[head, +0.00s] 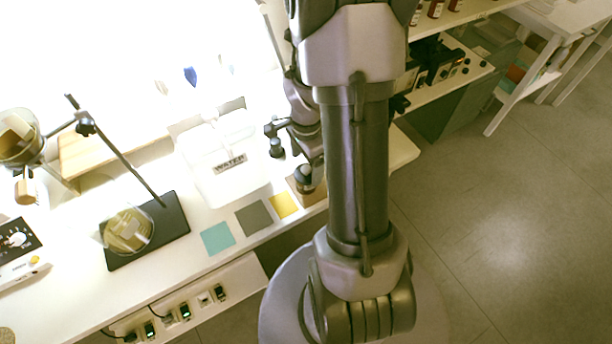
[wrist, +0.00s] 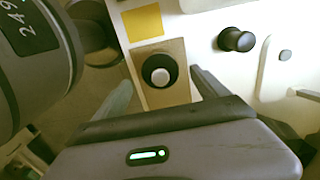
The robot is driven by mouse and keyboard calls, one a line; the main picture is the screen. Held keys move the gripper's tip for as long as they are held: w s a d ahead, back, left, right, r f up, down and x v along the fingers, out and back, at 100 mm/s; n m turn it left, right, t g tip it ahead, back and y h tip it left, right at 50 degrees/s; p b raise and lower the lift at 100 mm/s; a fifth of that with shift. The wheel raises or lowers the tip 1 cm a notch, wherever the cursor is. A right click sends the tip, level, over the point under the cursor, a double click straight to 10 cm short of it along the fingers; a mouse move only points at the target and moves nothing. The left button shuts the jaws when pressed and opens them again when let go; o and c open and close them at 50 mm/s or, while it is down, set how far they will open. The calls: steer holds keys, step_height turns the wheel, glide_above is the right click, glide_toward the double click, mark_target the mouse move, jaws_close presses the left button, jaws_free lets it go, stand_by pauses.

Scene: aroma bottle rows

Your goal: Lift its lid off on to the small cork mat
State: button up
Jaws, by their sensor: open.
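A dark round-topped item with a pale knob-like centre (wrist: 160,72) stands on a tan, wood- or cork-coloured base (wrist: 180,98); this base also shows in the head view (head: 319,194). I cannot tell whether the dark item is a lid or a whole bottle. My gripper (wrist: 160,80) is open above it, with one finger on each side in the wrist view. The fingers appear apart from it and nothing is held. A round tan disc (head: 7,336), cut off at the lower left of the head view, may be the cork mat; I cannot tell.
Yellow (head: 284,205), grey (head: 254,217) and teal (head: 218,238) squares lie along the bench's front edge. A black knobbed item (wrist: 236,40) is near the base. A clear tub marked WATER (head: 230,180) and a stand with glassware (head: 175,215) are further left.

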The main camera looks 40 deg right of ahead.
step_height(320, 180, down, 3)
steer(key=shift+r+b, duration=0.1)
steer(key=shift+b, duration=0.2)
steer(key=shift+r, duration=0.2)
steer(key=shift+c, duration=0.6)
steer(key=c, duration=1.3)
